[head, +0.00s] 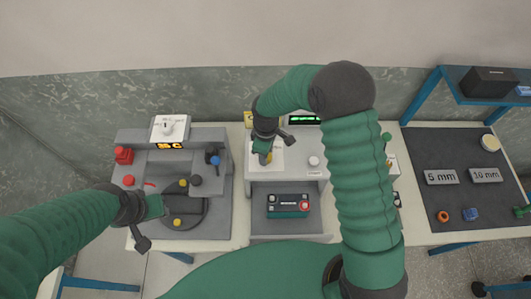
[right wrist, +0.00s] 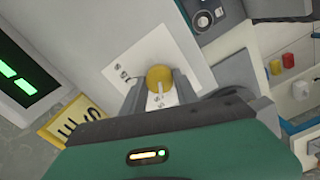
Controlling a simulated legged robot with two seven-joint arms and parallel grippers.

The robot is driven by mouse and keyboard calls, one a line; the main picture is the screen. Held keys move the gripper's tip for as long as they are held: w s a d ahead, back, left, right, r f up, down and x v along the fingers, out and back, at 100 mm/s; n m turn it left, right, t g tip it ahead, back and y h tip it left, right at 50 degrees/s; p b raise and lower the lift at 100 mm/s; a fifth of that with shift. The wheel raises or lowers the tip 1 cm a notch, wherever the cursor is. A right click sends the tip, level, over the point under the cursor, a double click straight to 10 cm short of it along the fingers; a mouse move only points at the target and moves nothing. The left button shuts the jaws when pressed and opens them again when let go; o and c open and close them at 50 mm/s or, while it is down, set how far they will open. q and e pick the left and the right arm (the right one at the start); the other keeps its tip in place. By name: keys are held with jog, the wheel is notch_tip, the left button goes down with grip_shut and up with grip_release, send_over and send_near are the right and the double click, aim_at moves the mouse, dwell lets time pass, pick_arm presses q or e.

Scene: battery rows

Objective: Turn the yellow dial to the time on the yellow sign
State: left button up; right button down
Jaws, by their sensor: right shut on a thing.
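The yellow dial (right wrist: 159,78) sits on a white plate (right wrist: 178,50) with printed marks around it; a pale pointer crosses its top. My right gripper (right wrist: 158,90) is shut on the dial, one finger on each side, and it also shows in the head view (head: 265,155) over the plate. The yellow sign (right wrist: 75,121) stands beside the plate in the right wrist view, turned and partly cut off by my gripper; its black characters are hard to read. It is mostly hidden in the head view (head: 249,118). My left gripper (head: 158,205) is near the round grey turntable; its fingers are unclear.
A battery-like box (head: 289,205) lies in the bay below. The left station (head: 174,150) has red, blue and yellow knobs. A dark mat (head: 457,190) with labels lies right.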

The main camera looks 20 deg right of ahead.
jog(key=c, duration=0.9)
grip_release()
jog(key=shift+d, duration=0.1)
jog(key=shift+c, duration=0.2)
jog(key=shift+r, duration=0.1)
jog(key=shift+w+r, duration=0.1)
jog(key=shift+r, duration=0.25)
notch_tip(320, 180, up, 16)
jog(key=b, duration=0.3)
jog(key=shift+f, duration=0.1)
